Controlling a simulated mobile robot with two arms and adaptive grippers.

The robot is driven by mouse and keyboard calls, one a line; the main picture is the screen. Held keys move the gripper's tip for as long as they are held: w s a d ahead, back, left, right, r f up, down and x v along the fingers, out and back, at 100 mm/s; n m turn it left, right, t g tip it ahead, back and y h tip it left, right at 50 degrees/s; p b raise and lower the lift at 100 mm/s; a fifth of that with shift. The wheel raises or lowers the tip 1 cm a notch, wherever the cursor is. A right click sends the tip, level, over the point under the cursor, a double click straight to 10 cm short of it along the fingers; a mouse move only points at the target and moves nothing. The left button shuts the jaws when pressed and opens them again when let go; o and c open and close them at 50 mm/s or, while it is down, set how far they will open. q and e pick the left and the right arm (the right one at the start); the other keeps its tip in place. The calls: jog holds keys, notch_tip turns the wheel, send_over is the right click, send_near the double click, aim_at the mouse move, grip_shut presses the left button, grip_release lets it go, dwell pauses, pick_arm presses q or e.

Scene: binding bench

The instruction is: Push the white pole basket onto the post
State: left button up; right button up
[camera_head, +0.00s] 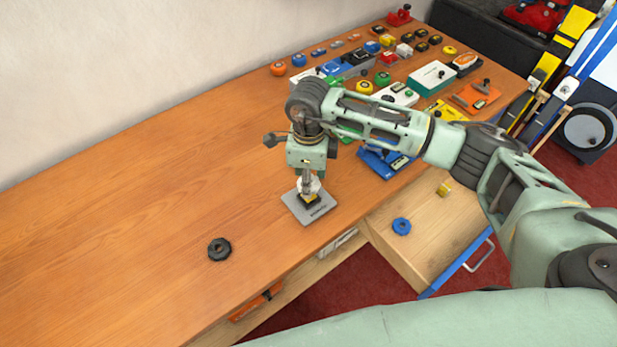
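My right gripper (307,182) points down over a small grey base plate (320,213) near the front edge of the bench. Its fingers are around a small white piece, the white pole basket (316,187), and look shut on it. The basket is directly above a dark and yellow part (309,200) in the middle of the plate. The post itself is hidden under the gripper and basket, so I cannot tell how far the basket is on it. My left gripper is not in view.
A black ring-shaped knob (219,249) lies left of the plate. An open drawer (425,232) at the front right holds a blue ring (401,226) and a small yellow piece (444,188). Many small parts crowd the back right. The left of the bench (110,230) is clear.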

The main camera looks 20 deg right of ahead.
jog(key=shift+b, duration=0.55)
dwell(0.9)
jog(key=shift+f, duration=0.15)
dwell(0.3)
jog(key=shift+f+b, duration=0.3)
jog(key=shift+b, duration=0.2)
jog(key=shift+f+b, duration=1.75)
jog(key=shift+b, duration=0.1)
dwell(0.3)
dwell(0.4)
jog(key=o, duration=1.1)
jog(key=o, duration=0.3)
